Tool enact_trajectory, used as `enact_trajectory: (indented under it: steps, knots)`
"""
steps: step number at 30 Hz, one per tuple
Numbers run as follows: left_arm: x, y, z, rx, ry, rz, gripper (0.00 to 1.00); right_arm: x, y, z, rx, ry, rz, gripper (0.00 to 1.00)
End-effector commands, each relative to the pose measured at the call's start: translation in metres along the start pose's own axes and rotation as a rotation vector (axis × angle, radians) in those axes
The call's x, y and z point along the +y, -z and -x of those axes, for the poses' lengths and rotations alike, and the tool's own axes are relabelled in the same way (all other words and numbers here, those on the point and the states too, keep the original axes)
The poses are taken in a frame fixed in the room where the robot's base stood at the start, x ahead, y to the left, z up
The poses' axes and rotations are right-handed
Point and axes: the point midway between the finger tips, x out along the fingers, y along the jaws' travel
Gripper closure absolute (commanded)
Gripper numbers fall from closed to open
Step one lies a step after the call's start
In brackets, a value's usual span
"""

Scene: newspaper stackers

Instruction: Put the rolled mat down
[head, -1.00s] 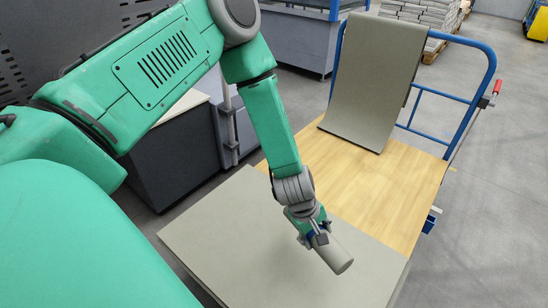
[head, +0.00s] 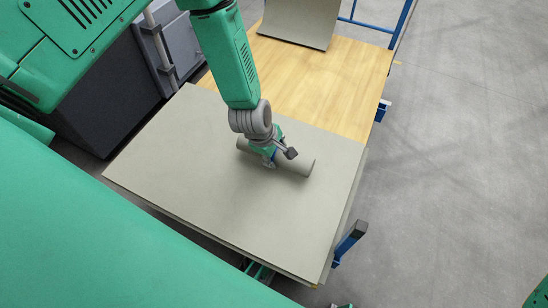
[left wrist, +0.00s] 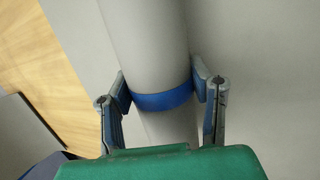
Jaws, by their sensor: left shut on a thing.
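The rolled mat (head: 302,166) is a grey cylinder. It lies nearly level over the flat grey sheet (head: 200,180) on the cart, at or just above its surface; I cannot tell whether it touches. My left gripper (head: 279,158) is shut around the middle of the roll, and both ends stick out. In the left wrist view the roll (left wrist: 145,40) runs between the two fingers (left wrist: 161,92), with a blue band (left wrist: 163,98) around it at the grip. My right gripper is not in view.
The cart's bare wooden deck (head: 320,80) lies beyond the grey sheet. A dark cabinet (head: 110,85) stands close on the left. Open grey floor (head: 460,150) is on the right.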

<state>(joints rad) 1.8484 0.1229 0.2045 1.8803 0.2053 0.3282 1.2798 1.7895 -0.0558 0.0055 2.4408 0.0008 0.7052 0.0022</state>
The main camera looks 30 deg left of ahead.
Motion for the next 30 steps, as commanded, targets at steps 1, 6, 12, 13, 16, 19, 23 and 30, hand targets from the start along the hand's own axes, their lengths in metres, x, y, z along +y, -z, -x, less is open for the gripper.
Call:
enact_trajectory:
  steps: [1, 6, 12, 13, 16, 19, 23, 30]
  knots:
    - [-0.003, 0.0, -0.01, 0.0, 0.001, -0.003, 1.0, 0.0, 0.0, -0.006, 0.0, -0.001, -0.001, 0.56]
    - [-0.009, 0.005, -0.028, -0.005, 0.0, 0.0, 1.0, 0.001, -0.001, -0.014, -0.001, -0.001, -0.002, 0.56]
    - [-0.008, 0.007, -0.026, -0.01, -0.001, 0.002, 1.0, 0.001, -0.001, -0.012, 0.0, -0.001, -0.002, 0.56]
    - [-0.008, 0.007, -0.027, -0.01, -0.001, 0.002, 1.0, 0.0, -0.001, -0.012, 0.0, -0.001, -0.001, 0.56]
    - [-0.009, 0.007, -0.027, -0.007, 0.001, 0.001, 0.33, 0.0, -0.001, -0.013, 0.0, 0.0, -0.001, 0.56]
    - [-0.009, 0.006, -0.027, -0.005, 0.003, 0.001, 0.33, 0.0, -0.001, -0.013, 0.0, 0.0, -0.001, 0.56]
    - [-0.009, 0.004, -0.026, -0.002, 0.003, 0.0, 0.33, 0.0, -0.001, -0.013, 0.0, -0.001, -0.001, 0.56]
    - [-0.008, 0.006, -0.024, -0.006, 0.002, 0.001, 0.33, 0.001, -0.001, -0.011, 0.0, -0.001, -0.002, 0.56]
